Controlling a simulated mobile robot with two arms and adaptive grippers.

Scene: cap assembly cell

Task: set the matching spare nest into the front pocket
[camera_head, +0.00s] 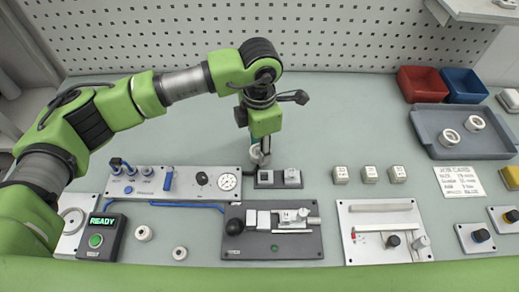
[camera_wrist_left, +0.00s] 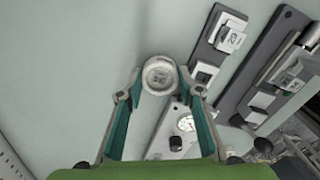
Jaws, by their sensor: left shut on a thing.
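My left gripper (camera_head: 261,158) is shut on a round white piece (camera_wrist_left: 160,75), held between the fingertips, with faint dark marks on its face. In the head view the piece (camera_head: 255,152) is partly hidden by the fingers, just behind a small dark holder (camera_head: 279,185). The holder carries a pale block on its right (camera_head: 292,176) and another at its left, near the gripper. A dark fixture plate (camera_head: 237,250) in front bears white blocks (camera_head: 264,219), a clamp and a black knob. I cannot tell which recess is the front pocket. My right gripper is not in view.
Several small white blocks (camera_head: 369,174) stand on the table right of the holder. A grey tray (camera_head: 435,146) with two white rings, a red bin (camera_head: 422,84) and a blue bin (camera_head: 463,86) are at right. A gauge panel (camera_head: 205,190) lies left. The table behind is clear.

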